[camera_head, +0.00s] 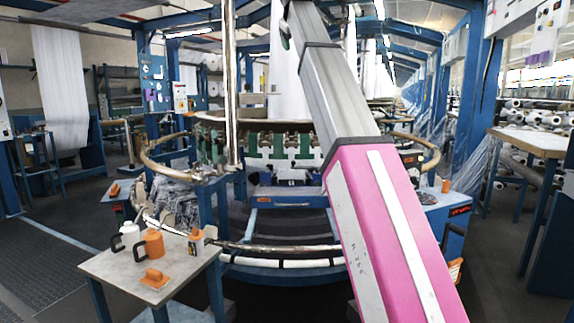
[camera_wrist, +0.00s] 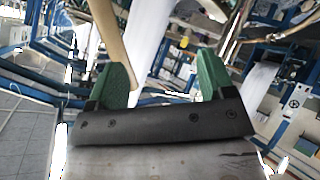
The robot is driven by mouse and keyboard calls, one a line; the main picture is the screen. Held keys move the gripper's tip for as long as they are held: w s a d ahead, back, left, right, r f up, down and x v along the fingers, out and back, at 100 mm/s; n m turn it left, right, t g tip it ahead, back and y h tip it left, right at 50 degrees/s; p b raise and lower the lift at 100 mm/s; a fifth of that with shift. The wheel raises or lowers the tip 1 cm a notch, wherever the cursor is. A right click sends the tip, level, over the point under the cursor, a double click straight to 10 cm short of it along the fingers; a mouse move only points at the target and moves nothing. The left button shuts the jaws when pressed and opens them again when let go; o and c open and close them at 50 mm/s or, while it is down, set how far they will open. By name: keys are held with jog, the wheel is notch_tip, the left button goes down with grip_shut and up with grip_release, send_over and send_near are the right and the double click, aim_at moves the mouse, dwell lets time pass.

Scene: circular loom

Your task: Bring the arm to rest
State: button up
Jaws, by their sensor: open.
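My gripper (camera_wrist: 160,85) shows in the wrist view with two green fingers standing wide apart on a dark bar. It is open, and nothing shows held between the fingers. In the head view my pink and grey arm rises across the middle right of the picture, and the gripper itself is out of that view. The circular loom (camera_head: 280,140), with a round metal ring and green parts, stands behind my arm, which hides part of it.
A small grey table (camera_head: 120,268) at the front left holds a white mug (camera_head: 130,235), an orange container (camera_head: 153,243) and an orange tool (camera_head: 154,278). Another table (camera_head: 528,143) stands at the right. Dark floor (camera_head: 50,260) lies open at the left.

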jog(key=d+f+m+g, duration=0.1)
jog(key=d+f+g, duration=0.25)
jog(key=f, duration=2.35)
jog(key=d+f+m+g, duration=0.2)
jog(key=d+f, duration=0.2)
jog(key=f, duration=2.3)
jog(key=s+d+f+g, duration=0.15)
jog(key=s+f, duration=0.25)
jog(key=f, duration=0.4)
jog(key=s+d+f+m, duration=0.1)
jog(key=s+d+f, duration=0.1)
jog(key=s+f, duration=0.35)
jog(key=s+d+f+g, duration=0.1)
jog(key=s+d+f, duration=0.1)
jog(key=f, duration=0.7)
jog(key=s+d+f+m+g+y, duration=0.1)
jog(key=s+d+f+m+g, duration=0.1)
jog(key=s+f, duration=1.3)
jog(key=shift+s+d+g, duration=0.3)
jog(key=shift+s+d, duration=0.2)
jog(key=shift+s, duration=0.4)
jog(key=shift+f, duration=0.1)
